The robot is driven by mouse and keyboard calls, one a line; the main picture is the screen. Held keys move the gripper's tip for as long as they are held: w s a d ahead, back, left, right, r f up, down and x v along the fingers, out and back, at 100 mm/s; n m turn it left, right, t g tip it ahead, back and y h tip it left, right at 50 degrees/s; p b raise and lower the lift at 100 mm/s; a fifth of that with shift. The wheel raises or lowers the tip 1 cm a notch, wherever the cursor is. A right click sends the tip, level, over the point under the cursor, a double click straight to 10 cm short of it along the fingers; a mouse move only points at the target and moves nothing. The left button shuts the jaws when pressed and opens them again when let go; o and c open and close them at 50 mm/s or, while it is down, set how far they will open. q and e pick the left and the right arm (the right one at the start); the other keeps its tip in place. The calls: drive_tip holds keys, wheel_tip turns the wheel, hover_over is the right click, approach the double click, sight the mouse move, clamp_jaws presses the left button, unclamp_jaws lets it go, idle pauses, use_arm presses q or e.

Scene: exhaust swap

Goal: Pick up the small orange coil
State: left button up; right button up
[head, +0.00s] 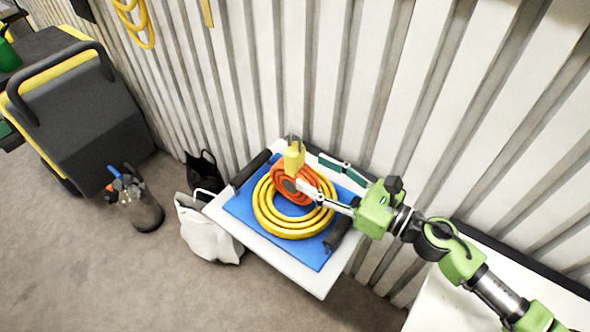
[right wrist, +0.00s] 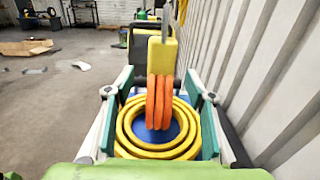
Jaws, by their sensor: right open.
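The small orange coil (head: 283,172) hangs from a yellow block (head: 294,157) above a blue mat. In the right wrist view, the coil (right wrist: 160,101) hangs below the block between my two fingers, with a gap on each side. My right gripper (head: 308,171) is open and reaches in from the right around the coil, with one finger overlapping part of it in the head view. My left gripper is not in view.
A larger yellow coil (head: 267,222) lies below on the blue mat (head: 318,252), on a white table (head: 312,281) with dark side handles. A corrugated wall (head: 365,85) stands close behind. White and black bags (head: 209,235) stand left of the table.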

sight(301, 163)
drive_tip(key=shift+w+a, duration=0.4)
drive_tip(key=shift+a, duration=0.15)
drive_tip(key=shift+w+a+r+p, duration=0.2)
drive_tip(key=shift+a+p, duration=0.1)
drive_tip(key=shift+p, duration=0.15)
drive_tip(key=p+x, duration=0.2)
drive_tip(key=x, duration=0.1)
drive_tip(key=shift+w+a, duration=0.15)
drive_tip(key=shift+w, duration=0.1)
drive_tip(key=shift+w+a+f, duration=0.15)
drive_tip(key=shift+w+a, duration=0.15)
drive_tip(key=shift+a, duration=0.15)
clamp_jaws()
